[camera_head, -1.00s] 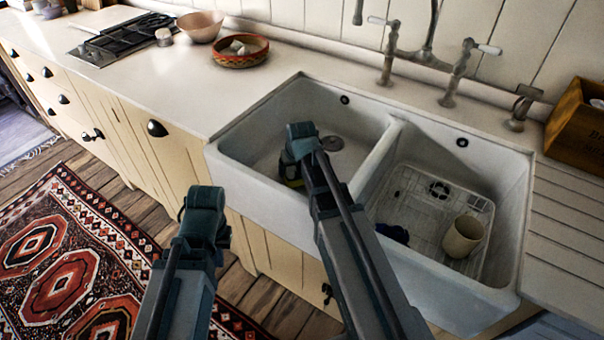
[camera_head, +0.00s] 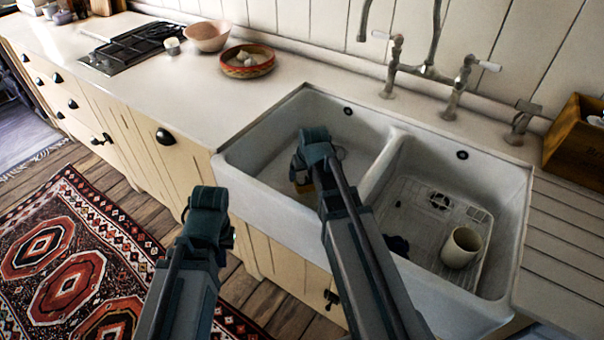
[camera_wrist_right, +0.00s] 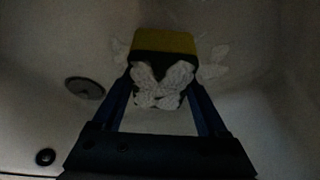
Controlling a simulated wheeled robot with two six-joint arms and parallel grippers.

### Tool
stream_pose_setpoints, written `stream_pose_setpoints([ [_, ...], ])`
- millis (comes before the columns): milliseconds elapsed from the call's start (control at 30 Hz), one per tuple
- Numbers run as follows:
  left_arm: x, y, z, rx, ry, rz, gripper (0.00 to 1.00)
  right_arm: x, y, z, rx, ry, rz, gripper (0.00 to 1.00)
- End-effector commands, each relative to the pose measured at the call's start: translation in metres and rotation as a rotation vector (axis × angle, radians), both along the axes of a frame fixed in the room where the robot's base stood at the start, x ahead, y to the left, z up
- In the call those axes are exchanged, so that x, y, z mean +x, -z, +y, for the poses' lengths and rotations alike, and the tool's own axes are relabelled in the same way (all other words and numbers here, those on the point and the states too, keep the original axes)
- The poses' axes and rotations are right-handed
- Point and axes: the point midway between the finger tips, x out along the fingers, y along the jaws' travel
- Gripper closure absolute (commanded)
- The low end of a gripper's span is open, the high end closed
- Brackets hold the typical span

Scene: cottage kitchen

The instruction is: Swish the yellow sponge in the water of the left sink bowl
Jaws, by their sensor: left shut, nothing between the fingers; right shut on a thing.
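My right gripper (camera_head: 302,180) reaches down into the left sink bowl (camera_head: 262,150). It is shut on the yellow sponge (camera_wrist_right: 165,41). In the head view only a small yellowish bit of the sponge (camera_head: 304,188) shows beneath the gripper. In the right wrist view the sponge sticks out past the fingertips, and white lumpy material (camera_wrist_right: 162,86) shows between the fingers; I cannot tell what it is. The water surface is hard to make out. My left gripper (camera_head: 187,212) is shut and empty in front of the cabinets, mostly hidden behind its wrist.
A divider (camera_head: 385,165) separates the right bowl, which holds a wire rack (camera_head: 415,215), a beige cup (camera_head: 461,246) and a dark item (camera_head: 396,245). The tap (camera_head: 428,68) stands behind. A wooden box (camera_head: 575,140) stands at right, a red bowl (camera_head: 246,70) on the counter at left.

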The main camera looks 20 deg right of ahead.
Motion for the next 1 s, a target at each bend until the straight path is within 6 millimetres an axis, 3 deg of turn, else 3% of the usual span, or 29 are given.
stream_pose_setpoints([
  [33, 0.0, -0.012, 0.0, 0.0, 0.0, 0.0, 1.0, 0.0, -0.012, 0.0, 0.0, 0.0, 0.0, 0.75],
  [1000, 0.0, -0.123, 0.0, 0.0, -0.001, 0.0, 1.0, 0.0, -0.123, 0.0, 0.0, 0.0, 0.0, 0.75],
])
